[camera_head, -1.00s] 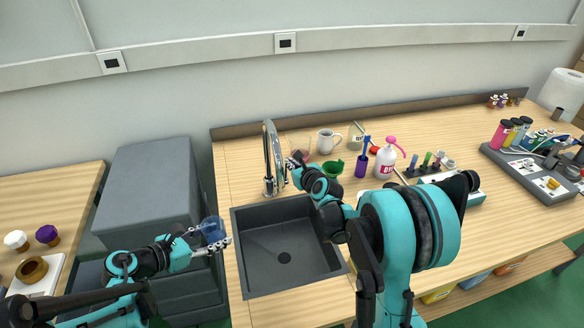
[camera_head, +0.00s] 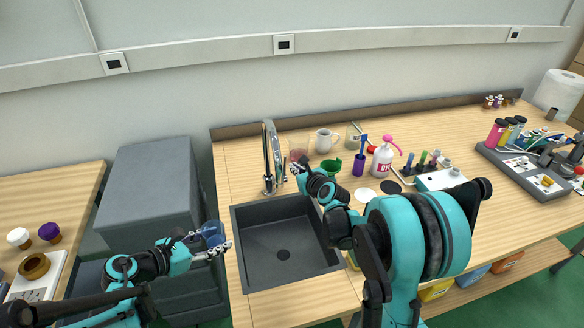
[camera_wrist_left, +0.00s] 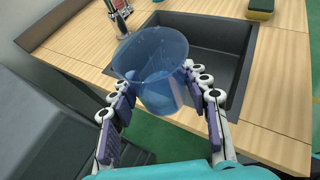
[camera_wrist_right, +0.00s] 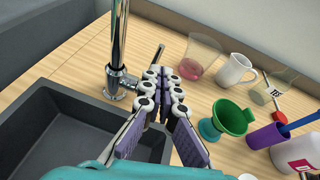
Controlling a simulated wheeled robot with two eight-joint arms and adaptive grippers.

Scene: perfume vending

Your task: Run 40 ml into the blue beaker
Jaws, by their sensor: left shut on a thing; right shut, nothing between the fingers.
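The blue beaker (camera_wrist_left: 152,68) is see-through and held in my left gripper (camera_wrist_left: 160,95), whose fingers are shut on its sides. In the head view the beaker (camera_head: 212,233) is at the left edge of the sink, beside the counter. Whether liquid is in it I cannot tell. The chrome faucet (camera_head: 268,160) stands behind the sink (camera_head: 300,273). My right gripper (camera_wrist_right: 163,85) is shut and empty, close to the faucet's side lever (camera_wrist_right: 157,57). No water stream shows under the spout.
The sink basin is empty.

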